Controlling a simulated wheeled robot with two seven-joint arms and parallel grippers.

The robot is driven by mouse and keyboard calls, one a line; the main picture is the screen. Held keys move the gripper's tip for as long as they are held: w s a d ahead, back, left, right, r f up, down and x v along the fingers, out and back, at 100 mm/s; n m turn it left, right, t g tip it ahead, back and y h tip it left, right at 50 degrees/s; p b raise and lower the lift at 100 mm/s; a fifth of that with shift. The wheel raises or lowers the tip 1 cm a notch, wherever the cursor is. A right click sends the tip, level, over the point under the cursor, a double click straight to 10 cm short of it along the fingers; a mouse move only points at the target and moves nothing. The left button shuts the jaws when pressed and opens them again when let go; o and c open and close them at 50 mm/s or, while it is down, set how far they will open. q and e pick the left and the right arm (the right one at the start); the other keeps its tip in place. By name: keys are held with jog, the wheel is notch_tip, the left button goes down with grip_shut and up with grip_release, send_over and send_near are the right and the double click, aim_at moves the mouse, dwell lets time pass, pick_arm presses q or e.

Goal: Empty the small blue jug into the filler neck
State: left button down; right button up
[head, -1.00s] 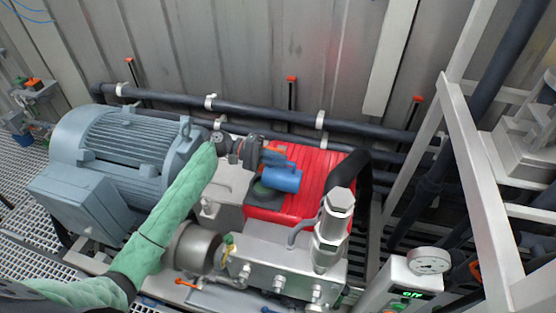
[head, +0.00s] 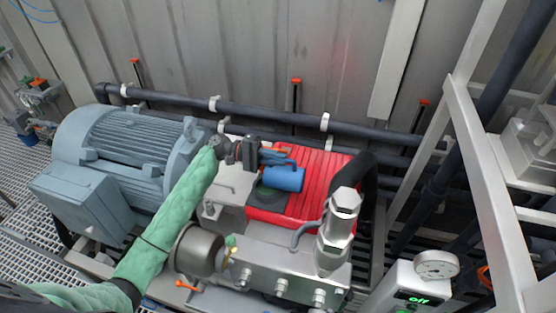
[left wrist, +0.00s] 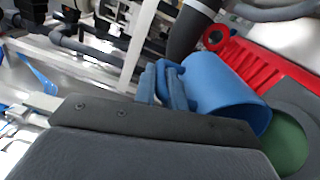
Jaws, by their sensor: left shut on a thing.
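The small blue jug (head: 286,179) lies tipped far over on its side above the red tank lid. My left gripper (head: 264,157) is shut on its handle. In the left wrist view the jug (left wrist: 222,95) has its rim toward the lower right, and the handle (left wrist: 172,85) is at the gripper's edge. The filler neck (head: 270,197) is a dark round collar with a green inside, just below the jug's mouth; it also shows in the left wrist view (left wrist: 290,142). The jug's inside is hidden, and I see no stream. My right gripper is not in view.
The red ribbed tank lid (head: 325,180) lies around the neck. A silver valve block (head: 285,268) with an upright cylinder (head: 340,225) stands in front. A grey-blue motor (head: 125,150) is at left, dark pipes (head: 270,115) run behind, and a white frame (head: 478,160) stands at right.

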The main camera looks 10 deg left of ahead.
pick_arm(q)
jog(key=shift+a, duration=0.2)
jog(key=shift+r, duration=0.1)
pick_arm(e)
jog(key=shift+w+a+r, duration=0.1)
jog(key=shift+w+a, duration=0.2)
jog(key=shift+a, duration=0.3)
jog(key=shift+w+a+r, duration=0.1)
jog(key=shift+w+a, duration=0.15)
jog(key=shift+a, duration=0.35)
